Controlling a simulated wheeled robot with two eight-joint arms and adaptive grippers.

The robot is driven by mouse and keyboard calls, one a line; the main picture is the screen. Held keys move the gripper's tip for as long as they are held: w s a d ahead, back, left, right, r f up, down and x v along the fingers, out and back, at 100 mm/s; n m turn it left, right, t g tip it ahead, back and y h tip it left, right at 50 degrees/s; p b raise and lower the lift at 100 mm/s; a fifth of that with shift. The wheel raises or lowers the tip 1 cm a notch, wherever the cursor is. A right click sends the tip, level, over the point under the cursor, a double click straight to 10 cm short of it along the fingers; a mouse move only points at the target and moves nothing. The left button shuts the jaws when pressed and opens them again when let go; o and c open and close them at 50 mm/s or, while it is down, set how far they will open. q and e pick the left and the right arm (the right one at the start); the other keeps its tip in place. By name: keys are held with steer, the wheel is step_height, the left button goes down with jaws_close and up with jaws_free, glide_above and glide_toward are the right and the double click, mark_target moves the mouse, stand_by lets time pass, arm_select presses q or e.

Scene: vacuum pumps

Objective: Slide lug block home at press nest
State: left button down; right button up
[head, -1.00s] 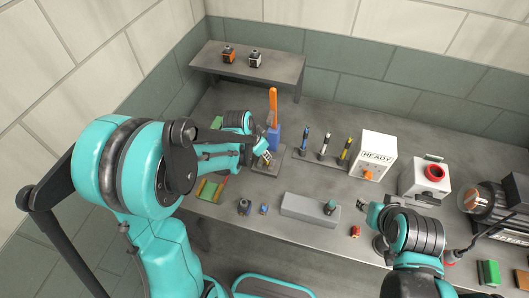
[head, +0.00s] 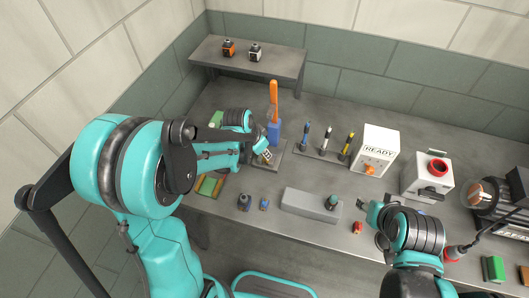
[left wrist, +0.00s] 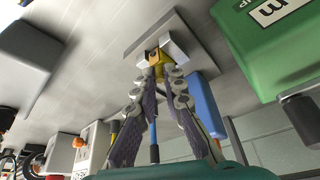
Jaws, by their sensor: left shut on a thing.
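The press has a blue body (head: 274,132), an upright orange handle (head: 274,98) and a grey base plate (head: 285,160) near the left part of the bench. My left gripper (head: 264,154) is low at the front of the press, over the base plate. In the left wrist view its fingers (left wrist: 158,70) close on a small brass-yellow lug block (left wrist: 154,56). The block sits between light metal nest pieces (left wrist: 174,49) on the plate; whether it is fully seated cannot be told. My right gripper (head: 364,206) is over the bench's front right; its jaws are too small to read.
A long grey block (head: 305,204) lies in front of the press. Several upright tools stand in a rack (head: 320,155), left of the white READY box (head: 376,150). A green box (left wrist: 265,45) is close beside my left gripper. A raised shelf (head: 270,65) is behind.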

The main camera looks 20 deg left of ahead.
arm_select(q)
steer(key=shift+f+b, duration=0.35)
steer(key=shift+f, duration=0.1)
stand_by(0.5)
steer(key=c, duration=1.5)
jaws_free()
steer(key=shift+c, duration=0.2)
steer(key=v, duration=1.2)
